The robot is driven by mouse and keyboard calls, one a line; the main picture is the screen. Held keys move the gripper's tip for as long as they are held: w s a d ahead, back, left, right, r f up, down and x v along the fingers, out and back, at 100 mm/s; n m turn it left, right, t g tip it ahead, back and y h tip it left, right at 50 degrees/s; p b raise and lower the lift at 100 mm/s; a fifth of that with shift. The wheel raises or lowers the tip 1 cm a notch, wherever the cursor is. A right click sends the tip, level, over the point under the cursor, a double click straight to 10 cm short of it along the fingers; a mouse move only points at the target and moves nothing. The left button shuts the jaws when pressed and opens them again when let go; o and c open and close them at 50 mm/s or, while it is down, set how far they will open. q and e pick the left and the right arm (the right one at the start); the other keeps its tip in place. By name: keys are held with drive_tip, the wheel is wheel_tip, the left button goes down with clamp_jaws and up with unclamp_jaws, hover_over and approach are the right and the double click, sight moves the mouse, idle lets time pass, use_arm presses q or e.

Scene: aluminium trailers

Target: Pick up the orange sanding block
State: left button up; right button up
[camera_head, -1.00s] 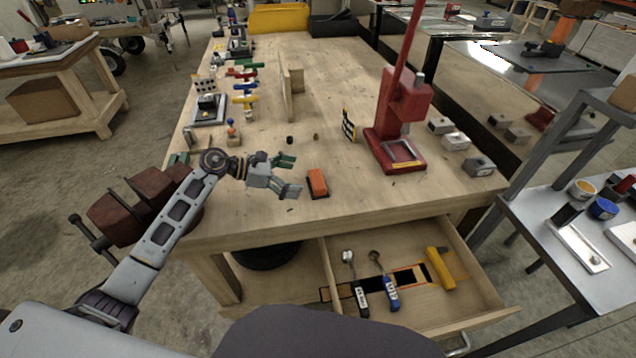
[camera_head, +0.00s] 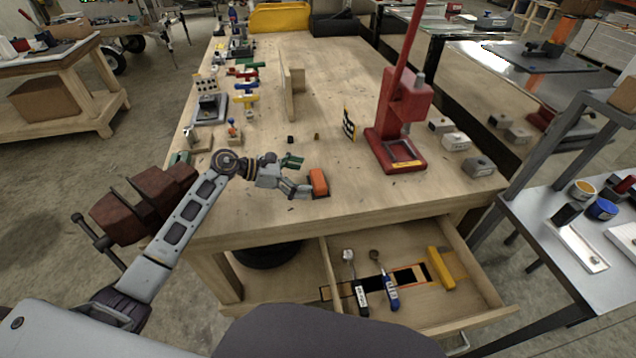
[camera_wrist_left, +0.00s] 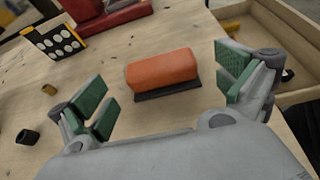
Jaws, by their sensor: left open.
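The orange sanding block (camera_head: 319,181) lies on the wooden workbench, its dark base down. In the left wrist view the block (camera_wrist_left: 162,70) sits ahead of and between the two fingers, with bare wood around it. My left gripper (camera_head: 302,176) is open beside the block, on its left in the head view. Its green finger pads show in the left wrist view (camera_wrist_left: 165,92), spread wider than the block and empty. My right gripper is not in view.
A red press (camera_head: 397,130) stands right of the block, with a dotted card (camera_head: 349,125) beside it. An open drawer (camera_head: 468,236) with tools juts out below the bench front. A red vise (camera_head: 135,207) sits at the left corner.

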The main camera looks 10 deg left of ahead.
sight(318, 177)
use_arm(q)
drive_tip(key=shift+w+d+f, duration=0.1)
drive_tip(key=shift+d, duration=0.1)
drive_tip(key=shift+p+x, duration=0.35)
drive_tip(key=shift+x, duration=1.4)
drive_tip(key=shift+w+d+f+p, duration=0.2)
drive_tip(key=shift+w+d+p, duration=0.1)
drive_tip(key=shift+d, duration=0.2)
drive_tip(key=shift+c, duration=0.3)
drive_tip(key=c, duration=0.7)
drive_tip(key=shift+c, duration=0.8)
drive_tip(key=shift+r, duration=0.6)
wheel_tip(318, 177, up, 8)
drive_tip(key=shift+f+b, duration=0.15)
drive_tip(key=shift+b, duration=0.25)
drive_tip(key=shift+r, duration=0.5)
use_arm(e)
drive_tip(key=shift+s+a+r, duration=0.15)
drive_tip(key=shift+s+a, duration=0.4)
